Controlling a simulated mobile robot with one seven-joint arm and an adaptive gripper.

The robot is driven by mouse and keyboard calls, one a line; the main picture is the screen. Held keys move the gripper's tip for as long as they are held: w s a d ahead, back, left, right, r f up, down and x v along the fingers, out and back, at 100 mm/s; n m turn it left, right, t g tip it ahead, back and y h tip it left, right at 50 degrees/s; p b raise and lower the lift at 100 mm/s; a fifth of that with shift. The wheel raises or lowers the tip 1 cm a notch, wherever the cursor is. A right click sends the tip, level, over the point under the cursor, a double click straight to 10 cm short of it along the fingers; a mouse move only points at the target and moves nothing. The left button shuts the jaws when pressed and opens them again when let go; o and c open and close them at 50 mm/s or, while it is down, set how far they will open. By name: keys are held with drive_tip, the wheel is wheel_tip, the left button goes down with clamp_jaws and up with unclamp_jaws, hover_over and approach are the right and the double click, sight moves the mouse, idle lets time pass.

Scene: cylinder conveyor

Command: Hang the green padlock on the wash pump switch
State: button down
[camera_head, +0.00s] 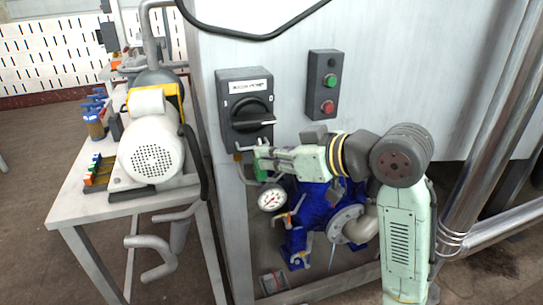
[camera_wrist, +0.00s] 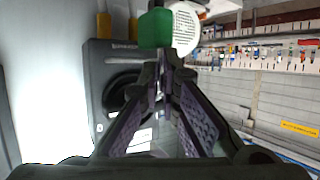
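The green padlock (camera_head: 261,168) shows in the head view just below the tip of my gripper (camera_head: 263,152). In the wrist view the padlock (camera_wrist: 155,28) is a green block right at the fingertips (camera_wrist: 166,57), which come together on it. Its shackle is mostly hidden. The wash pump switch (camera_head: 246,107) is a dark box with a white label and a black rotary handle, on the grey cabinet's front. My gripper is at the switch's lower right edge, with the padlock below the box. In the wrist view the switch (camera_wrist: 108,85) is left of the fingers.
A control box (camera_head: 323,84) with a green and a red button is right of the switch. A round gauge (camera_head: 271,198) and blue pump (camera_head: 322,208) are below my arm. A white motor (camera_head: 152,150) stands on the left bench (camera_head: 72,207). A black cable (camera_head: 262,37) runs above.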

drive_tip(key=shift+w+a, duration=0.15)
drive_tip(key=shift+w, duration=0.1)
drive_tip(key=shift+w+a, duration=0.25)
drive_tip(key=shift+w, duration=0.5)
drive_tip(key=shift+w+a, duration=0.2)
drive_tip(key=shift+w, duration=0.5)
drive_tip(key=shift+w, duration=0.1)
drive_tip(key=shift+f, duration=0.15)
idle(0.4)
drive_tip(key=shift+f+b, duration=0.85)
drive_tip(key=shift+f, duration=0.4)
drive_tip(key=c, duration=1.7)
unclamp_jaws()
